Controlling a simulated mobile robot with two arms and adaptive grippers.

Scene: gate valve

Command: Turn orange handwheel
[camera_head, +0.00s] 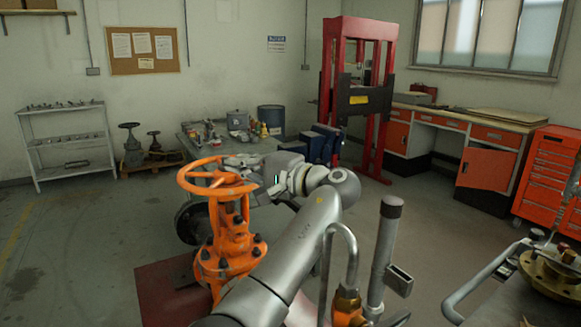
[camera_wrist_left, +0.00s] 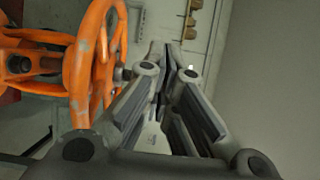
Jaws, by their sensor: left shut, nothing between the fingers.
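The orange handwheel (camera_head: 205,188) sits on top of an orange gate valve (camera_head: 230,255) at the left of centre in the head view. Its rim is scuffed. In the wrist view the handwheel (camera_wrist_left: 82,75) fills the left side, with its rim edge-on. My left gripper (camera_head: 232,162) reaches in from the right at the wheel's far right rim. In the wrist view my left gripper (camera_wrist_left: 170,55) has its fingers drawn together at the tips, with the rim just left of them and not between them. I cannot tell whether finger and rim touch. My right gripper is not in view.
A grey workbench (camera_head: 195,143) with parts stands behind the valve. A red press frame (camera_head: 331,90) is farther back. A grey capped post (camera_head: 383,240) and a bent pipe stand near my left arm. A cart with a brass part (camera_head: 555,272) is at lower right. The left floor is open.

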